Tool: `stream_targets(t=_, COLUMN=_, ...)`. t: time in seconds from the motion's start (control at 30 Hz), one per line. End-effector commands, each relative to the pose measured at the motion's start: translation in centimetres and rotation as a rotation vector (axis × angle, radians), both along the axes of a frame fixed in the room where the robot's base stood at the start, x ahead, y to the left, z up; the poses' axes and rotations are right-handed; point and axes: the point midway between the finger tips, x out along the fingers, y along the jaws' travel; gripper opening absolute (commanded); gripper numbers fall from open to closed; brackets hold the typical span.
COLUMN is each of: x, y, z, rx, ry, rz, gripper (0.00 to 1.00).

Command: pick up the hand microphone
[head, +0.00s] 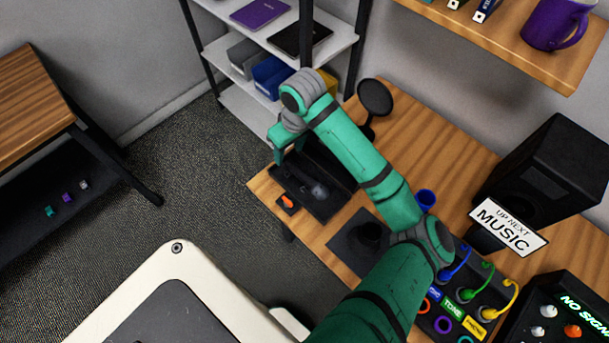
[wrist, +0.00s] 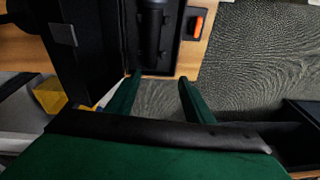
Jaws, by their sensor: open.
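The hand microphone (head: 318,190) appears to be the dark item with a grey rounded end lying in an open black case (head: 318,211) on the wooden desk. In the wrist view, its dark cylindrical body (wrist: 152,32) lies in the case (wrist: 169,55) at the top of the picture. My gripper (head: 287,155) is over the left end of the case, partly hidden by my arm in the head view. In the wrist view, the gripper (wrist: 160,78) is open and empty. Its fingertips lie near the case's edge, apart from the microphone.
A small orange item (head: 287,201) sits on a black base beside the case. A dark square pad (head: 352,243), a blue cup (head: 425,198), a speaker (head: 548,175) and a cable panel (head: 465,305) share the desk. A shelf with bins (head: 270,75) stands behind.

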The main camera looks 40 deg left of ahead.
Motion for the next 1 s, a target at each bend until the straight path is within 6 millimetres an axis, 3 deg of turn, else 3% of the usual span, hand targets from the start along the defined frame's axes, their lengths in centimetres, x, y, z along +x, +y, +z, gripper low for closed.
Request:
stream_targets(t=0.1, x=1.1, y=-2.5, z=0.2, rx=-0.110, ry=-0.024, rz=0.017, gripper=0.48)
stream_targets(t=0.27, x=1.5, y=-3.9, z=0.0, rx=-0.177, ry=-0.033, rz=0.026, gripper=0.48)
stream_targets(t=0.6, x=1.8, y=-4.4, z=-4.5, rx=-0.180, ry=-0.031, rz=0.017, gripper=0.48)
stream_targets(t=0.83, x=1.7, y=-4.5, z=-5.9, rx=-0.179, ry=-0.032, rz=0.017, gripper=0.48)
stream_targets(t=1.0, x=1.5, y=-4.7, z=-8.3, rx=-0.180, ry=-0.032, rz=0.017, gripper=0.48)
